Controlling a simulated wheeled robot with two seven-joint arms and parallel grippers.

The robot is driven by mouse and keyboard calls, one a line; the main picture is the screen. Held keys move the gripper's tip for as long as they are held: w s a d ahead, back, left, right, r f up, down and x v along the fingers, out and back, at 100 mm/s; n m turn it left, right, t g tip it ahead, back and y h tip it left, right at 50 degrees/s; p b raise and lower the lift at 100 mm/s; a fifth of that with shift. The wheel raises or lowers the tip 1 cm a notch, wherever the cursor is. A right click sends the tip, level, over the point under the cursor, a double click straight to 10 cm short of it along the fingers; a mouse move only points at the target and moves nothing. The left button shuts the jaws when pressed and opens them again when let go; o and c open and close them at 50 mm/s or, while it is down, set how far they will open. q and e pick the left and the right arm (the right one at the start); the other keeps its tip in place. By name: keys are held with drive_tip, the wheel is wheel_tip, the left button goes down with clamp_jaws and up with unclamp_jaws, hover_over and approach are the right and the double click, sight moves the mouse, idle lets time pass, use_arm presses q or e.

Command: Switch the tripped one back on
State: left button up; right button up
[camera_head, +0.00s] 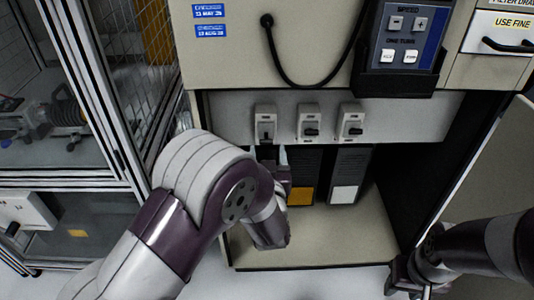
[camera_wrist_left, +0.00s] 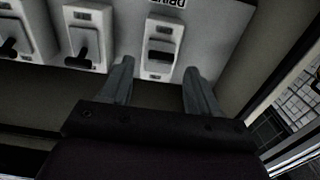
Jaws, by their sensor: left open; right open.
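Three light grey breakers sit in a row on the cabinet's inner panel: left (camera_head: 265,124), middle (camera_head: 310,123) and right (camera_head: 351,122). The left one's dark lever looks different from the other two. My left gripper (camera_head: 269,156) is open and empty just below the left breaker. In the upside-down left wrist view the left breaker (camera_wrist_left: 160,48) lies beyond and between the open fingertips (camera_wrist_left: 158,75), apart from them. The middle breaker (camera_wrist_left: 88,38) and right breaker (camera_wrist_left: 20,35) show with levers in another position. My right gripper (camera_head: 408,276) is at the lower right, away from the breakers.
Dark units with a yellow label (camera_head: 300,196) and a white label (camera_head: 343,194) stand below the breakers. A control pendant (camera_head: 403,42) and a looped black cable (camera_head: 290,82) are above. The cabinet's side walls bound the opening. A framed mesh enclosure (camera_head: 112,90) stands at left.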

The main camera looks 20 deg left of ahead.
sight(266, 139)
use_arm(q)
drive_tip(key=shift+x, duration=1.2)
drive_tip(key=shift+w+a, duration=0.1)
drive_tip(key=shift+w, duration=0.1)
